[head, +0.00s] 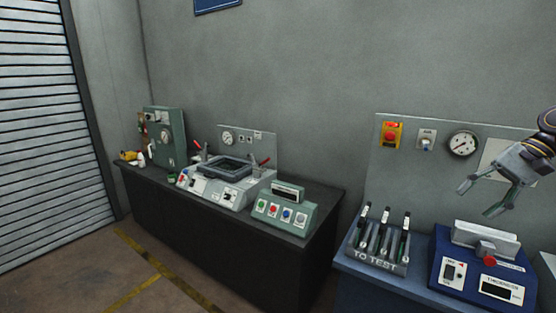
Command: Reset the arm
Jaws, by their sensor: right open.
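My right gripper (482,197) comes in from the right edge, high in front of the grey back panel. Its two grey fingers point down and left and are spread apart, with nothing between them. The black wrist with yellow rings shows at the edge. My left gripper is out of view.
The rack holds several dark-handled tools upright. A red emergency button (391,134) and a round gauge (463,144) are on the panel. A dark bench (250,254) at the left carries a grey machine (205,190) and a green button box (284,213). The floor at lower left is clear.

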